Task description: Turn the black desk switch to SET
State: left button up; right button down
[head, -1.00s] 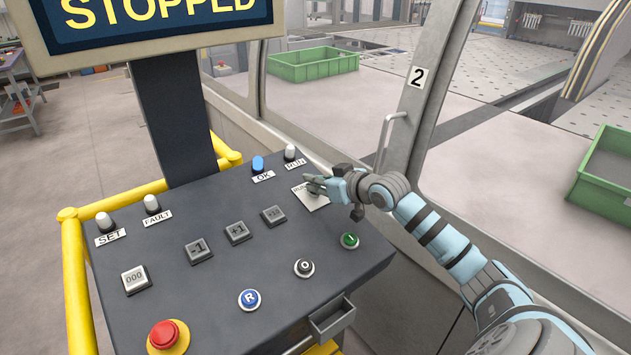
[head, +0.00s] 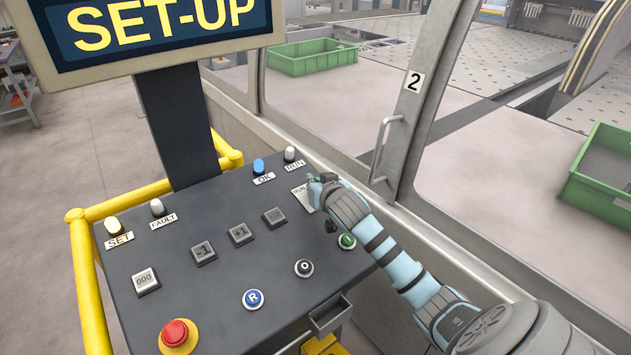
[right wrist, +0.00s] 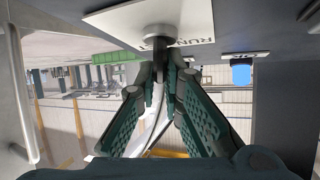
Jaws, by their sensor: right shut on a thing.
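The black desk switch sits on a white label plate (head: 303,199) at the back right of the desk panel; in the head view my gripper hides most of it. My right gripper (head: 318,187) is over the switch. In the right wrist view the right gripper (right wrist: 168,80) is shut on the switch (right wrist: 158,40), with the label plate (right wrist: 190,20) behind it. The plate's lettering is only partly legible. The screen (head: 160,30) reads SET-UP, and the SET lamp (head: 113,226) looks warm and lit. My left gripper is not in view.
The dark desk panel (head: 225,275) carries grey keys, a blue R button (head: 253,298), a black O button (head: 303,268), a green button (head: 347,241) and a red stop button (head: 175,333). A door handle (head: 383,150) stands close behind my right arm.

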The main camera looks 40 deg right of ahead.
jog(key=shift+m+g+h, duration=0.5)
jog(key=shift+m+h, duration=0.2)
jog(key=shift+m, duration=0.2)
jog(key=c, duration=1.8)
grip_release()
jog(key=shift+o, duration=0.4)
jog(key=shift+d, duration=0.1)
jog(key=shift+w, duration=0.1)
jog(key=v, duration=1.2)
